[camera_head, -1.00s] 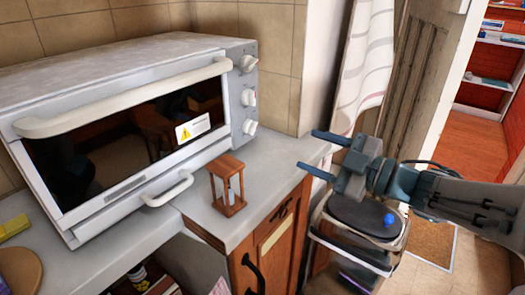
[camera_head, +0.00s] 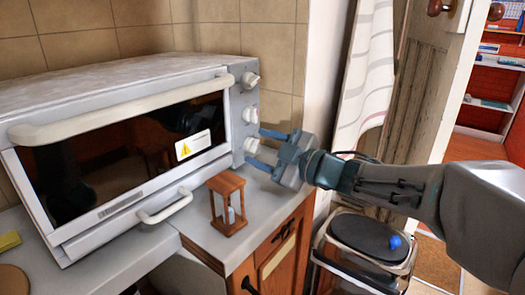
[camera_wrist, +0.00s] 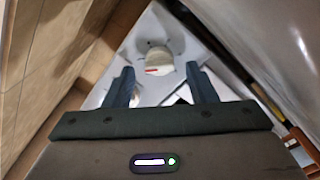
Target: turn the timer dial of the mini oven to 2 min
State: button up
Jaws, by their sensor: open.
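The mini oven (camera_head: 120,120) stands on the counter, with three pale dials in a column on its right-hand panel. The top dial (camera_head: 250,80) and middle dial (camera_head: 251,114) are clear of my gripper. My open gripper (camera_head: 256,147) points left, its fingertips above and below the bottom dial (camera_head: 251,146). In the wrist view a pale dial (camera_wrist: 159,60) with a red mark shows just beyond and between the fingertips (camera_wrist: 159,70). I see no contact. The dial markings are too small to read, and I cannot tell which dial is the timer.
A wooden hourglass (camera_head: 227,203) stands on the counter just below and left of my gripper. A bin with a dark lid (camera_head: 366,237) stands below my arm. A striped curtain (camera_head: 368,70) hangs behind.

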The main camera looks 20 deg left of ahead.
jog(key=shift+a, duration=0.2)
jog(key=shift+c, duration=0.3)
jog(key=c, duration=0.9)
jog(key=shift+r+p, duration=0.1)
jog(key=shift+p, duration=0.3)
jog(key=shift+w+d+m+p, duration=0.1)
jog(key=shift+m+p, duration=0.75)
jog(key=shift+m, duration=0.05)
